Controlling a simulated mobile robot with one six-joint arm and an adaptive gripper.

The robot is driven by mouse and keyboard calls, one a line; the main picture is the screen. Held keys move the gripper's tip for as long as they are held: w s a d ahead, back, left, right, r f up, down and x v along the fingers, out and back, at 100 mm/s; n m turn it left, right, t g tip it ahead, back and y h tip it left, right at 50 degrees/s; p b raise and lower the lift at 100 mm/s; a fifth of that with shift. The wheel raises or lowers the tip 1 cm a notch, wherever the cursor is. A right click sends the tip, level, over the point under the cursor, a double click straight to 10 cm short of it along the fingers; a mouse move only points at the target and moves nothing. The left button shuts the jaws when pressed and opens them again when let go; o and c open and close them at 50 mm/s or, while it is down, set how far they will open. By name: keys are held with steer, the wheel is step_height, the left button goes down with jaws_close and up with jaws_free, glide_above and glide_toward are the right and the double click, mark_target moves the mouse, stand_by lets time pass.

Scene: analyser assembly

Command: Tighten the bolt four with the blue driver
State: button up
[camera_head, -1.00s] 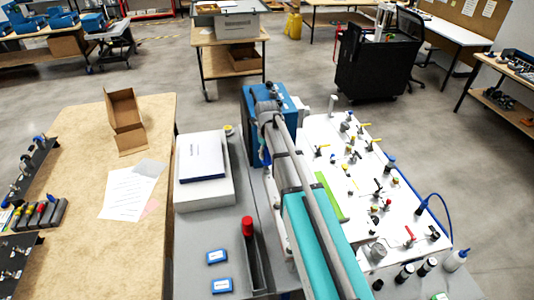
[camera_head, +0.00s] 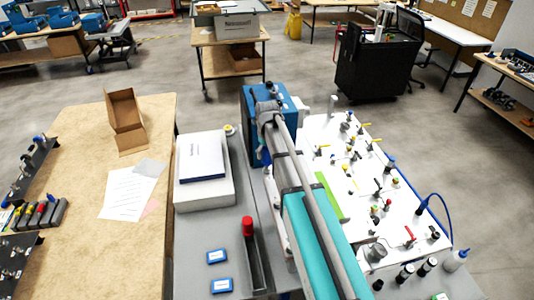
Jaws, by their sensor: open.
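My arm crosses the middle of the view, from the lower right up to a grey joint (camera_head: 268,112) in front of a blue machine housing (camera_head: 290,98). My gripper cannot be made out; the arm's end is hidden. A row of tools with coloured handles (camera_head: 42,212) lies in a dark rack at the left edge of the wooden table. I cannot tell for certain which of them is the blue driver. Bolt four cannot be identified from here. A long teal cover (camera_head: 312,235) lies along the arm, in front of the white fittings board.
The white board (camera_head: 325,140) at right carries many small fittings and valves. A white box (camera_head: 205,185), two small blue boxes (camera_head: 218,257) and a red-topped item (camera_head: 247,227) stand on the grey bench. The wooden table (camera_head: 75,250) holds papers and an open carton (camera_head: 124,110); its front is clear.

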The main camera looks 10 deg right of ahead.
steer(key=n, duration=2.4)
stand_by(0.6)
jaws_close()
stand_by(0.4)
